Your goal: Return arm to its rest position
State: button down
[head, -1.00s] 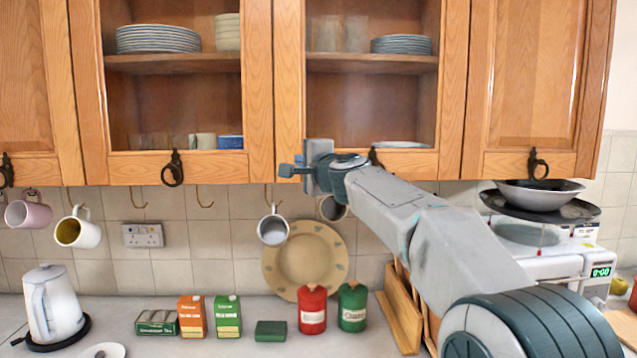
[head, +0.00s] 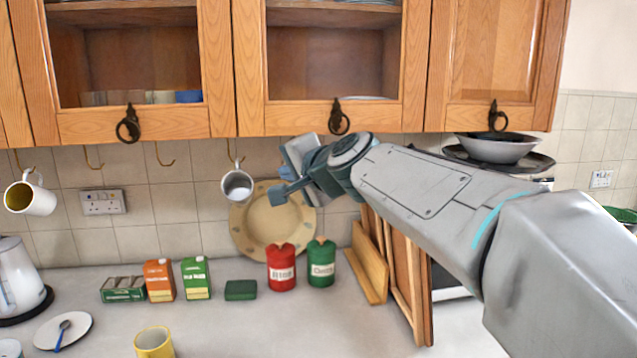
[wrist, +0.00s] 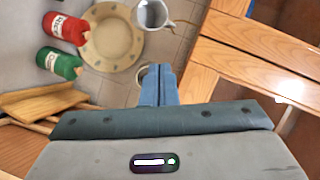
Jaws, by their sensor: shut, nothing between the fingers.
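My gripper (head: 281,194) is at the end of my arm, which reaches in from the right in the head view. It is in the air in front of the tiled wall, below the wall cupboards. In the wrist view its two fingers (wrist: 159,84) are together with nothing between them. In the head view it overlaps the tan plate (head: 262,231) leaning on the wall and is just right of a hanging grey mug (head: 237,185).
Wooden wall cupboards (head: 415,60) with ring handles hang above the arm. Red (head: 281,268) and green (head: 321,263) canisters, tea boxes and wooden boards (head: 398,275) stand on the counter. A yellow mug (head: 154,343) is at the front. A bowl (head: 495,148) sits at right.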

jog(key=s+d+f+n+g+h, duration=0.3)
jog(key=s+d+f+g+h, duration=0.1)
jog(key=s+d+f, duration=0.7)
jog(key=s+d+f+n+g+h, duration=0.4)
jog(key=s+d+f, duration=0.7)
jog(key=s+f, duration=0.5)
notch_tip(320, 180, down, 4)
jog(key=shift+d+r+g+h, duration=0.2)
jog(key=shift+d+g+h, duration=0.15)
jog(key=shift+g, duration=0.25)
